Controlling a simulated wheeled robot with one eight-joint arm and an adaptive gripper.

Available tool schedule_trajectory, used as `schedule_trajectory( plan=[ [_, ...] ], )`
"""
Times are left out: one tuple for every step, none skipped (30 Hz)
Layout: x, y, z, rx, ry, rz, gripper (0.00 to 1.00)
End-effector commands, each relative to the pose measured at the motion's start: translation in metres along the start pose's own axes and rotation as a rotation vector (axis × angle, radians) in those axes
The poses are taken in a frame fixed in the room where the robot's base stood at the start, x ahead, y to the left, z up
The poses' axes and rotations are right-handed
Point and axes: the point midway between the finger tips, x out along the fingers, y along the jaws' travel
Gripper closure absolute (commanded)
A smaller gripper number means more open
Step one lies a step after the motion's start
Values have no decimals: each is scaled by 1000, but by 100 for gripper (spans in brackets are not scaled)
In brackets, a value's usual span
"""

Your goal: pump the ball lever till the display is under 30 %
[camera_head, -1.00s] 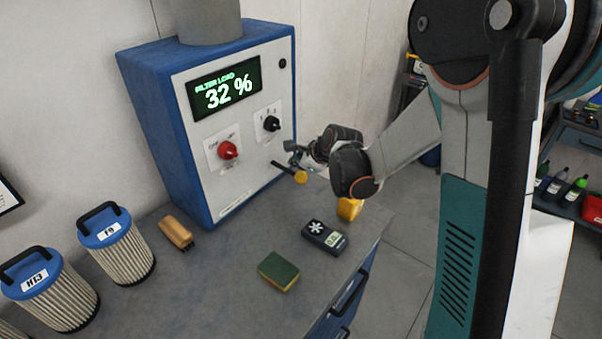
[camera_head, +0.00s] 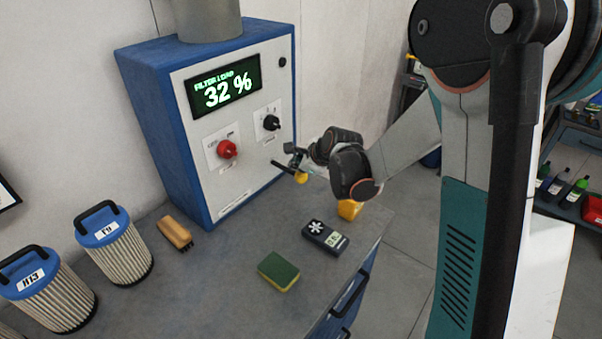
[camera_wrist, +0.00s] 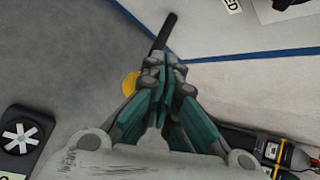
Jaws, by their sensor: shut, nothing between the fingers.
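The blue and white filter unit (camera_head: 243,165) stands at the back of the bench. Its display (camera_head: 224,87) reads 32 %. The ball lever (camera_head: 283,168) is a black rod sticking out low on the front panel, with a yellow ball (camera_head: 301,178) at its end. In the wrist view the rod (camera_wrist: 166,31) runs in behind my fingertips and the yellow ball (camera_wrist: 129,83) shows left of them. My gripper (camera_head: 294,157) is shut and empty, right at the lever near the ball. I cannot tell whether it touches. The fingers (camera_wrist: 164,68) hide part of the rod.
A red knob (camera_head: 227,149) and a black knob (camera_head: 271,123) sit on the panel above the lever. A yellow object (camera_head: 349,209) lies below my wrist.

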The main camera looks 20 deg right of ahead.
Motion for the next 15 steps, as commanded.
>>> schedule_trajectory(
  plan=[
    [1,0,0,0,0,0,100],
    [1,1,-1,0,0,0,100],
    [1,1,-1,0,0,0,100],
    [2,1,-1,0,0,0,100],
    [2,1,-1,0,0,0,100],
    [2,2,-2,0,0,0,100],
    [2,2,-2,0,0,0,100],
    [2,2,-2,0,0,0,100],
    [3,2,-2,0,0,0,100],
    [3,2,-2,0,0,0,100],
    [3,2,-2,0,0,0,100],
    [4,3,-3,0,0,0,100],
    [4,3,-3,0,0,0,100],
    [4,3,-3,0,0,0,100],
    [4,3,-3,0,0,0,100]
  ],
)
